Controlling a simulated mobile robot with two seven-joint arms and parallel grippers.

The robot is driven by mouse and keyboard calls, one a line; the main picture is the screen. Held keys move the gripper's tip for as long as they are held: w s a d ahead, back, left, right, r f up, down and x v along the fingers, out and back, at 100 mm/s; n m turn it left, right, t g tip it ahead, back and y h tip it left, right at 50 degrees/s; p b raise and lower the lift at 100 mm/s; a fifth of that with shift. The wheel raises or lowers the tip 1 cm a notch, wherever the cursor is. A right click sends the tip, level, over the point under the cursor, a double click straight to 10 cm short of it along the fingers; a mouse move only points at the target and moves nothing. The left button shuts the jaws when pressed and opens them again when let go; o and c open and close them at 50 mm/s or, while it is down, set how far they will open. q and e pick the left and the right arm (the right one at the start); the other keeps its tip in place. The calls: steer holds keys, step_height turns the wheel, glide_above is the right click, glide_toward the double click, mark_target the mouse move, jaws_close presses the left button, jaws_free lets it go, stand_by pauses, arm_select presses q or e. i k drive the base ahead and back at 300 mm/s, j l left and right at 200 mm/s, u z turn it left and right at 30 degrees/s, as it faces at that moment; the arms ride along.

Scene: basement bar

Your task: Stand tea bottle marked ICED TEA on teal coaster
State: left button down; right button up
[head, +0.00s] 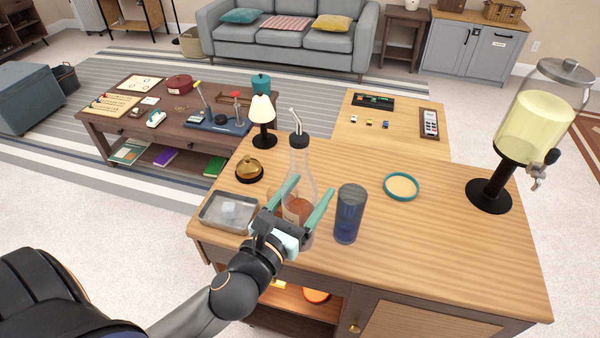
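A clear glass bottle (300,168) with a dark cap, a thin metal pourer and reddish-brown liquid stands upright near the counter's front edge; I cannot read any marking on it. My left gripper (314,186) reaches in from the front left with its two teal fingers spread on either side of the bottle's body. I cannot tell whether they press on the glass. The gripper hides part of the bottle's lower body. The round coaster (388,188), with a teal rim and pale centre, lies empty to the right. My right gripper is not in view.
A dark blue tumbler (348,214) stands between the bottle and the coaster. A metal tray (208,219), a brass bell (249,168) and a lamp (262,110) are to the left. A drink dispenser (530,125) stands at right. The counter around the coaster is clear.

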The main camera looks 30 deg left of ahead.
mark_target(400, 186)
steer(key=u, duration=1.05)
steer(key=l+z, duration=0.1)
steer(key=z, duration=0.35)
steer(key=l+z, duration=0.1)
steer(key=z, duration=0.35)
steer(key=l+z, duration=0.1)
steer(key=z, duration=0.35)
steer(key=i+z, duration=0.1)
steer(key=z, duration=0.3)
steer(key=l+z, duration=0.1)
steer(key=z, duration=0.35)
steer(key=i+u, duration=0.2)
steer(key=u, duration=0.15)
steer(key=i+l+u, duration=0.1)
steer(key=u, duration=0.3)
steer(key=i+l+u, duration=0.15)
steer(key=u, duration=0.2)
steer(key=i+l, duration=0.05)
steer(key=i, duration=0.05)
